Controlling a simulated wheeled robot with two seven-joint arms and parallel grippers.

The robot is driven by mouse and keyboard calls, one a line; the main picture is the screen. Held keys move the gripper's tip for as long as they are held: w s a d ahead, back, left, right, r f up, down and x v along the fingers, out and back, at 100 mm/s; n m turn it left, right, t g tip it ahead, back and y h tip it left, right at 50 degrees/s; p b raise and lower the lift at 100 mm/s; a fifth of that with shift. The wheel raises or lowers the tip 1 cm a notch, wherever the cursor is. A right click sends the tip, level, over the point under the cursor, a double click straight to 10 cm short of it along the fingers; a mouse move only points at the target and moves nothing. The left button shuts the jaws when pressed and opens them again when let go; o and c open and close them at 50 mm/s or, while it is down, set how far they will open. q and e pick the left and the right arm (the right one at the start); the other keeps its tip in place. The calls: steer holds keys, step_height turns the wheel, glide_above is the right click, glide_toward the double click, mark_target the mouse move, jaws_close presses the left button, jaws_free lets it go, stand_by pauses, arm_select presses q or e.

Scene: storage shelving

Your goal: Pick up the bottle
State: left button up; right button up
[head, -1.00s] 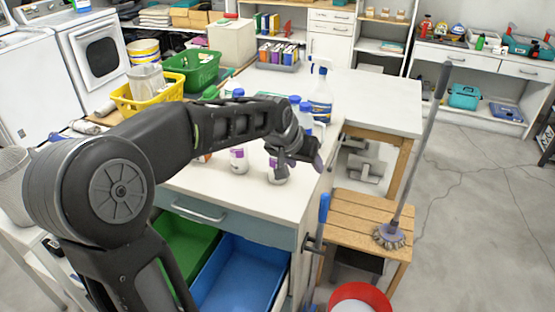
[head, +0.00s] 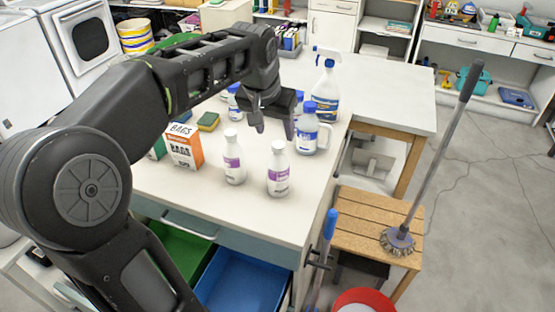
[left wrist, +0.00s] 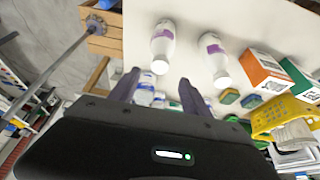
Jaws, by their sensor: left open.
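Two white bottles with purple labels stand upright near the front of the white counter, the left one (head: 233,163) and the right one (head: 278,172). They also show in the left wrist view, one at the upper middle (left wrist: 162,45) and one to its right (left wrist: 213,58). White bottles with blue caps (head: 308,132) stand behind, beside a spray bottle (head: 326,97). My left gripper (head: 273,127) is open and empty, behind and above the purple-label bottles, close to the blue-capped ones. Its fingers spread apart in the left wrist view (left wrist: 158,92). My right gripper is not in view.
An orange and white bags box (head: 186,150) and a sponge (head: 208,121) are on the counter to the left. Below are an open drawer with a blue bin (head: 240,282) and a wooden stool (head: 375,235) with a brush (head: 398,240). The counter's right back is clear.

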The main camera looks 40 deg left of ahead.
mark_target(278, 144)
arm_select(q)
steer(key=shift+x, duration=1.15)
steer(key=shift+d, duration=0.1)
steer(key=shift+p+x, duration=0.6)
steer(key=shift+x, duration=2)
steer(key=shift+s, duration=0.15)
steer(key=shift+c, duration=0.3)
jaws_close()
